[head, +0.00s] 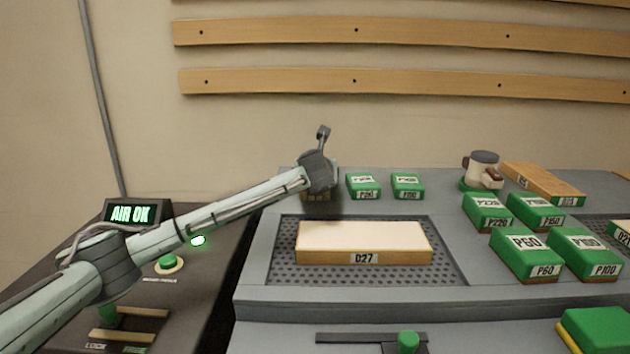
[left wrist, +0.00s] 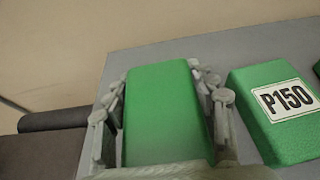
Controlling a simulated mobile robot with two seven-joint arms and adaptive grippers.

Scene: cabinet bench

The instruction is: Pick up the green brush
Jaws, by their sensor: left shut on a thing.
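The green brush (left wrist: 168,115) fills the middle of the left wrist view as a plain green block between the two fingers. In the head view, only its tan lower part (head: 318,197) shows under my left gripper (head: 319,186), at the back left of the grey bench. My left gripper is shut on the brush, with a finger along each side. The gripper hides most of the brush from the head camera. I cannot tell whether its underside touches the bench. My right gripper is not in view.
A green block labelled P150 (left wrist: 285,115) lies just right of the brush. A wooden piece marked D27 (head: 364,243) lies on the perforated panel (head: 283,262) in front.

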